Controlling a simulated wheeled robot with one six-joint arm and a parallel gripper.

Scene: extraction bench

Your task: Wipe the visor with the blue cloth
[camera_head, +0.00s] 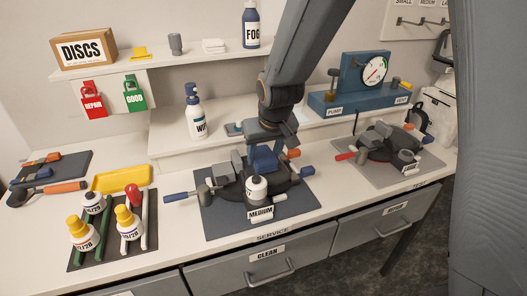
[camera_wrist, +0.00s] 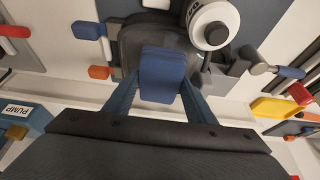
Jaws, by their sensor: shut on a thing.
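My gripper (camera_head: 264,143) points down over the middle of the bench and is shut on the blue cloth (camera_head: 264,160). In the wrist view the cloth (camera_wrist: 161,75) is a folded blue pad between the two fingers of my gripper (camera_wrist: 161,90). Beneath it lies the dark mask (camera_head: 290,188) on the mat labelled MEDIUM. Its smooth dark front, seemingly the visor (camera_wrist: 135,45), shows around the cloth in the wrist view. The cloth overlaps the visor there; I cannot tell whether they touch. The arm and cloth hide part of the mask.
A white round-topped part (camera_head: 257,188) stands close in front of the cloth. A spray bottle (camera_head: 195,112) is behind left. A second mask (camera_head: 385,145) and the blue pump unit (camera_head: 350,97) are right. Bottles on a dark mat (camera_head: 110,255) and a yellow tray (camera_head: 122,178) are left.

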